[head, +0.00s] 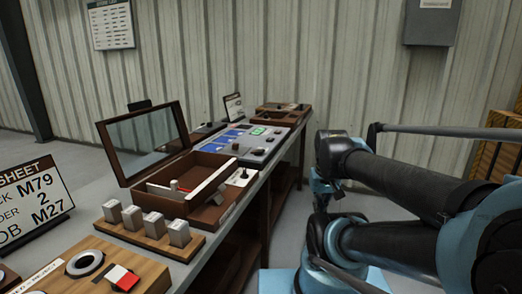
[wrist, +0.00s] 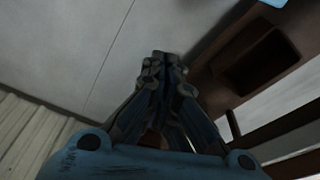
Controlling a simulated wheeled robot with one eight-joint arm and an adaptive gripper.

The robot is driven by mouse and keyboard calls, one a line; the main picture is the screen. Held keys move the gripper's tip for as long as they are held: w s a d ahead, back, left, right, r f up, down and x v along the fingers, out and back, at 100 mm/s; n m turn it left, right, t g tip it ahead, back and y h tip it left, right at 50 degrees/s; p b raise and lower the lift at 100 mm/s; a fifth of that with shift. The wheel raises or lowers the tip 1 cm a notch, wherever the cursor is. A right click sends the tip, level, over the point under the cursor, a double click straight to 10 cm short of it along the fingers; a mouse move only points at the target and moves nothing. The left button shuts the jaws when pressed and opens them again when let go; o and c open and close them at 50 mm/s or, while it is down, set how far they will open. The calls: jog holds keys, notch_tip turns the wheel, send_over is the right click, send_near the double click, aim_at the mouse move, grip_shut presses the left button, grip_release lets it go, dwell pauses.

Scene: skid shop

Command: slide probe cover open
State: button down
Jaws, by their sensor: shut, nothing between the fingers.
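My gripper (wrist: 163,62) is shut and empty in the wrist view, above bare grey floor and apart from the bench. The head view shows only my arm, at the right. No part there is clearly marked as the probe cover. A brown wooden box (head: 165,207) with its glass lid (head: 148,131) raised stands on the bench. Inside it is a small upright knob, and a pale strip (head: 209,183) lies along its right side. A blue and grey panel (head: 258,150) with a green display sits behind the box. I cannot tell which of these carries the cover.
Several pale blocks (head: 155,225) stand on a wooden rack in front of the box. A board with a ring and a red-and-white piece (head: 123,279) is nearer. A sign (head: 36,200) stands at left. Brown woodwork (wrist: 260,60) is right of my gripper in the wrist view.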

jog(key=c, duration=2.4)
grip_release()
jog(key=shift+s+f, duration=0.4)
jog(key=shift+f, duration=0.15)
jog(key=c, duration=1.9)
grip_release()
jog(key=shift+s+f, duration=0.1)
jog(key=o, duration=0.5)
jog(key=w+a+r+n, duration=0.1)
jog(key=w+r, duration=0.2)
jog(key=r, duration=0.1)
jog(key=w+a+r+n, duration=0.1)
jog(key=w+r, duration=0.2)
jog(key=w+a+r+n, duration=0.1)
jog(key=w+r, duration=0.1)
jog(key=r, duration=0.2)
jog(key=shift+w+a+r+n+g, duration=0.3)
jog(key=shift+w+r, duration=0.05)
jog(key=shift+w, duration=0.05)
jog(key=shift+c, duration=0.2)
notch_tip(320, 180, up, 18)
jog(key=f+n+g, duration=0.1)
jog(key=n+g, duration=0.1)
jog(key=n, duration=0.8)
send_over(236, 147)
jog(key=w, duration=0.2)
jog(key=f, duration=1.6)
jog(key=shift+s+a+f, duration=0.1)
jog(key=shift+s+a, duration=0.05)
jog(key=shift+s, duration=0.1)
